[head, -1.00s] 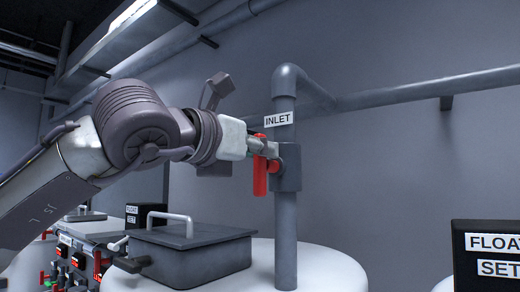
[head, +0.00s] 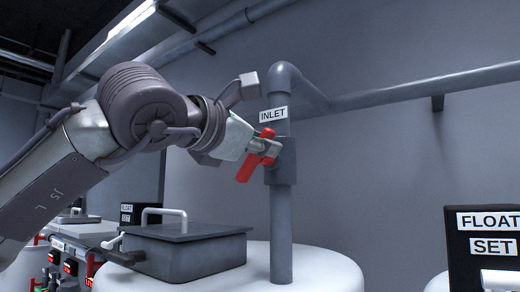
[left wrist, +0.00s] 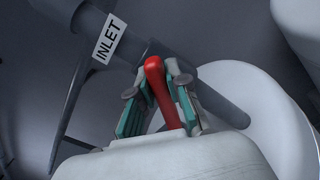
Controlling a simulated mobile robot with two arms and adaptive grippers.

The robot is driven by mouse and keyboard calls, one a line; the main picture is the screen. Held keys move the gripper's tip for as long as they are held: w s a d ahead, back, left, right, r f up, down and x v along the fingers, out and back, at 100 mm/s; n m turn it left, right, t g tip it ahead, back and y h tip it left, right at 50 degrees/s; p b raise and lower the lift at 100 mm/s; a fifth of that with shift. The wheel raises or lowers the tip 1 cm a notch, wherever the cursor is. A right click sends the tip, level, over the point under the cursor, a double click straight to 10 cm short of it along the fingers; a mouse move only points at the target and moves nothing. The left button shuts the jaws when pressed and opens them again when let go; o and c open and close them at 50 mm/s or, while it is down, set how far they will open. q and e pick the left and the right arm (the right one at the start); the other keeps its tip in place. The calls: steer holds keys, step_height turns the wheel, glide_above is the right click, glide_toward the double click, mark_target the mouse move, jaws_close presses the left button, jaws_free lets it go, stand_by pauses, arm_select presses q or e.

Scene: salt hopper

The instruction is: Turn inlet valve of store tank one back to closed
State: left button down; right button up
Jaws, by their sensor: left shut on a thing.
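The inlet valve's red lever handle (head: 247,168) is on the grey valve body (head: 284,161) of the vertical pipe, below the INLET label (head: 273,115). The handle is tilted, its lower end pointing down and left. My left gripper (head: 262,148) is shut on the handle. In the left wrist view the red handle (left wrist: 158,85) lies between the two finger pads of the left gripper (left wrist: 155,90), and the INLET label (left wrist: 109,38) shows at upper left. The fingers partly hide the handle's pivot. My right gripper is not in view.
The inlet pipe (head: 281,230) runs down to a white tank (head: 335,268). A dark hatch with a pale handle (head: 185,252) sits on the tank to the left. A black FLOAT SET box (head: 488,262) stands at right. Another pipe (head: 400,92) runs along the wall.

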arm_select(q)
steer(key=m, duration=0.4)
steer(key=shift+s+d+f+m+b, duration=0.2)
steer(key=shift+d+f+m+b, duration=0.1)
steer(key=shift+f+b, duration=0.1)
steer(key=shift+s+d+f+m, duration=0.1)
steer(key=shift+f+m, duration=0.15)
steer(key=shift+m, duration=1.05)
steer(key=shift+d+f+m, duration=0.1)
steer(key=shift+f+m, duration=0.15)
steer(key=shift+m, duration=1.05)
steer(key=c, duration=1.1)
jaws_free()
steer(key=shift+a, duration=0.15)
steer(key=v, duration=1.2)
